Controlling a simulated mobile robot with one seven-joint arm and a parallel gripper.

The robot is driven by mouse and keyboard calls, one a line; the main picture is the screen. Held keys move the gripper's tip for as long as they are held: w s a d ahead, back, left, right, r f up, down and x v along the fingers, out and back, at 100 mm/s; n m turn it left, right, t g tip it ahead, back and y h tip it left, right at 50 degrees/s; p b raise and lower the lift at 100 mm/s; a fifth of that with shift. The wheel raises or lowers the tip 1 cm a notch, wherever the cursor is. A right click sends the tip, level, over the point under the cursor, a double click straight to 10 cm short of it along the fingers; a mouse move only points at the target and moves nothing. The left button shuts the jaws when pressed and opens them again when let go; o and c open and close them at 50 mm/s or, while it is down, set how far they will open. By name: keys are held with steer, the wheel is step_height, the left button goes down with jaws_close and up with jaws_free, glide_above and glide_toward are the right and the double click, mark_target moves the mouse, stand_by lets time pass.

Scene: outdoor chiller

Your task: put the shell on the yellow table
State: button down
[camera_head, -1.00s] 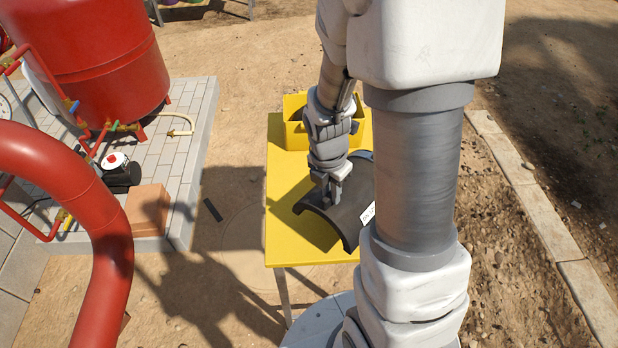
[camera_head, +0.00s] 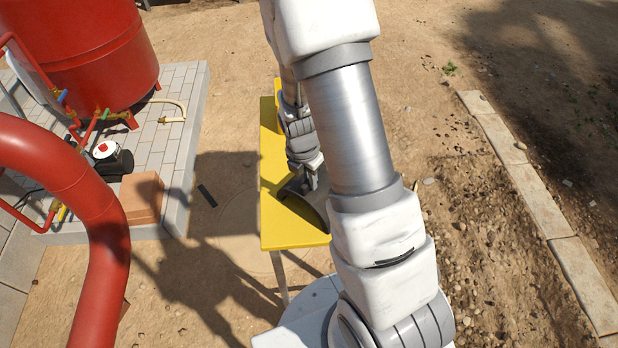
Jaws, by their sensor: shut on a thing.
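The shell (camera_head: 297,203) is a dark, curved half-pipe piece over the yellow table (camera_head: 276,228). My arm hides its right part. My gripper (camera_head: 309,186) is at the shell's upper edge and shut on it. I cannot tell whether the shell touches the tabletop or hangs just above it. The left strip and front edge of the table are bare; my arm covers the right side.
A yellow bin (camera_head: 278,92) at the table's far end is mostly hidden by my arm. At left are a red tank (camera_head: 85,60), a thick red pipe (camera_head: 105,230) and a brick-coloured block (camera_head: 142,197) on a paved slab. Sandy ground lies between slab and table.

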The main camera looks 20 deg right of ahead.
steer(key=shift+f, duration=0.1)
steer(key=c, duration=0.8)
jaws_free()
steer(key=s+a+r+m+t, duration=0.15)
steer(key=r+m, duration=0.25)
steer(key=r, duration=0.5)
steer(key=s+a+r+m+y, duration=0.1)
steer(key=s+r+m, duration=0.2)
steer(key=r+m, duration=0.35)
steer(key=s+a+r+m+t, duration=0.1)
steer(key=s+r+m, duration=0.15)
steer(key=r, duration=0.75)
steer(key=shift+s+a+r+m+t+p, duration=0.1)
steer(key=shift+s+a+r+m+t, duration=0.25)
steer(key=shift+s+r+m, duration=1)
steer(key=shift+s+a+r+m+t+p, duration=0.15)
steer(key=shift+s+r+m+t, duration=0.45)
steer(key=shift+s+m, duration=1.3)
steer(key=shift+s+a+r+m+t+p, duration=0.1)
steer(key=shift+s+a+r+m+t, duration=0.2)
steer(key=shift+s+r+m, duration=1.35)
steer(key=shift+w+f+m, duration=0.4)
steer(key=shift+w+m, duration=0.1)
steer(key=shift+w, duration=0.15)
